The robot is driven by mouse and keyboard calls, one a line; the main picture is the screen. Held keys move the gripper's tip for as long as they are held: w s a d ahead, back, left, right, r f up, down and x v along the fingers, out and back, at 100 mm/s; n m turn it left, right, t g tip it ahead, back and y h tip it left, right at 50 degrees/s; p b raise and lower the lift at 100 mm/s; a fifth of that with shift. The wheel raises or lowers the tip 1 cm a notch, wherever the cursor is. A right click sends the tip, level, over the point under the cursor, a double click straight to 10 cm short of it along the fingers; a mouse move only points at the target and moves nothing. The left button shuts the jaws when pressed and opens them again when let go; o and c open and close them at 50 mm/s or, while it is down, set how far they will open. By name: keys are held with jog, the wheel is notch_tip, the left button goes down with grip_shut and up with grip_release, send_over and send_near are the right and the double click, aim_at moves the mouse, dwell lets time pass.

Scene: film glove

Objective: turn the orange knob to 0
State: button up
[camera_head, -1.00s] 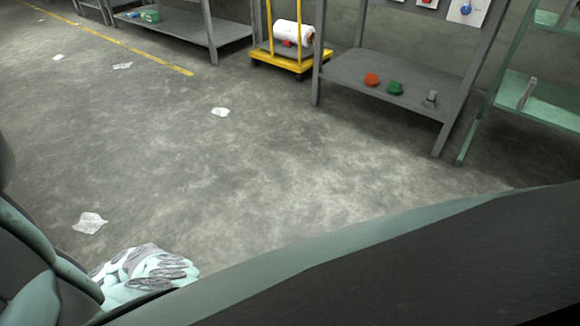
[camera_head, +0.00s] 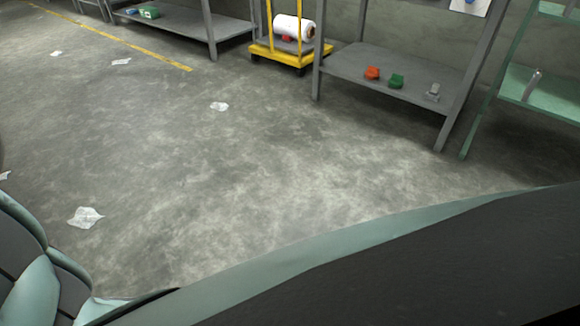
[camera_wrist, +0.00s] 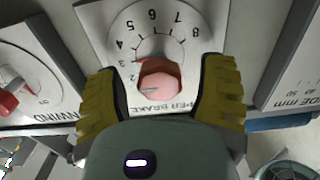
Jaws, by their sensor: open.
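In the wrist view a round pinkish-orange knob (camera_wrist: 160,80) sits on a white dial plate (camera_wrist: 205,20) marked with numbers from 2 up to 8. Lettering below it is partly covered and reads "PER BRAKE". A pale grey pointer line on the knob points to the lower left, near or below the 2. No 0 mark is visible; that part of the scale is hidden or unclear. My gripper (camera_wrist: 163,72) is open, with one yellow ribbed finger on each side of the knob. Gaps show between fingers and knob.
Another dial with a red knob (camera_wrist: 8,103) is at the left in the wrist view, and a white scale panel (camera_wrist: 295,75) at the right. The head view shows a grey shelf (camera_head: 350,65), a yellow cart (camera_head: 275,52) and open floor with paper scraps.

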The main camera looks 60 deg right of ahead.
jog(key=shift+o, duration=0.3)
jog(key=shift+a, duration=0.15)
jog(key=c, duration=1.3)
jog(key=shift+o, duration=0.2)
